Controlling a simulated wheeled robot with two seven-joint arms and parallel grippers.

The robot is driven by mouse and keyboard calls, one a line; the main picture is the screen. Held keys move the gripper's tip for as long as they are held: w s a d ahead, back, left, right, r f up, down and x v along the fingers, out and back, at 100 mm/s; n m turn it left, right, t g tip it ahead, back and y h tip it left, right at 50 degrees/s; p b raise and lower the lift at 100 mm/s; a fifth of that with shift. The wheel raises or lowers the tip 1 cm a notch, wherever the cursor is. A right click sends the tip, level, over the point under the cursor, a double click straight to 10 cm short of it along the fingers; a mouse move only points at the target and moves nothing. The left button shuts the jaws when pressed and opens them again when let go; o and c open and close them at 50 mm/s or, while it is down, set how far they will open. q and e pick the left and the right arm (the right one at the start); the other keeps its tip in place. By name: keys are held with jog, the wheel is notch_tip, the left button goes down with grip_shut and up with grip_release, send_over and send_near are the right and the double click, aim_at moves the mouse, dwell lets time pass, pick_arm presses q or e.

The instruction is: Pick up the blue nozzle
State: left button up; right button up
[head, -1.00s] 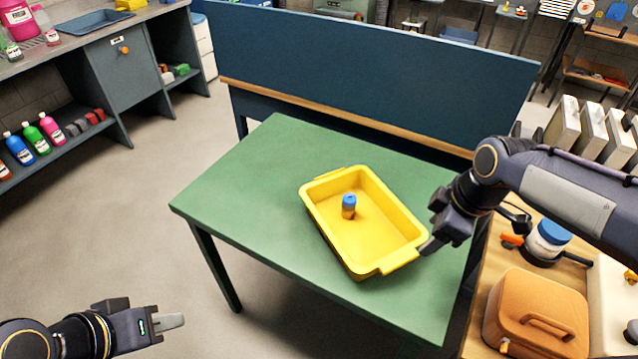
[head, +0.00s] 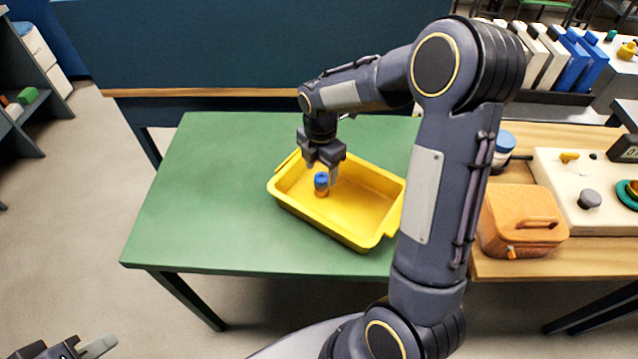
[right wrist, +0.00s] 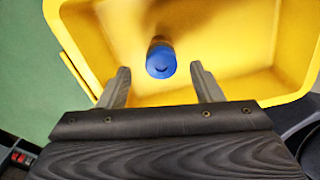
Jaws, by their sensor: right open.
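The blue nozzle (head: 321,179) stands upright in the yellow tray (head: 352,240), with a blue top and an orange-brown lower part. In the right wrist view the nozzle (right wrist: 161,60) shows from above, its blue top between and just beyond the fingertips. My right gripper (head: 322,172) is over the tray, pointing down, right at the nozzle. In the right wrist view this gripper (right wrist: 161,80) is open, with nothing between its fingers that I can see gripped. My left gripper (head: 98,346) is at the bottom left, away from the table and partly cut off.
The yellow tray rests on a green table (head: 190,215) with free room at its left. A dark blue panel (head: 230,45) stands behind. At the right, a wooden bench (head: 505,268) holds an orange case (head: 520,222) and a blue-capped jar (head: 503,145).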

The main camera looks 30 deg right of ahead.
aim_at(321, 177)
notch_tip(321, 177, down, 4)
jog(key=shift+s+f, duration=0.1)
jog(key=c, duration=1.1)
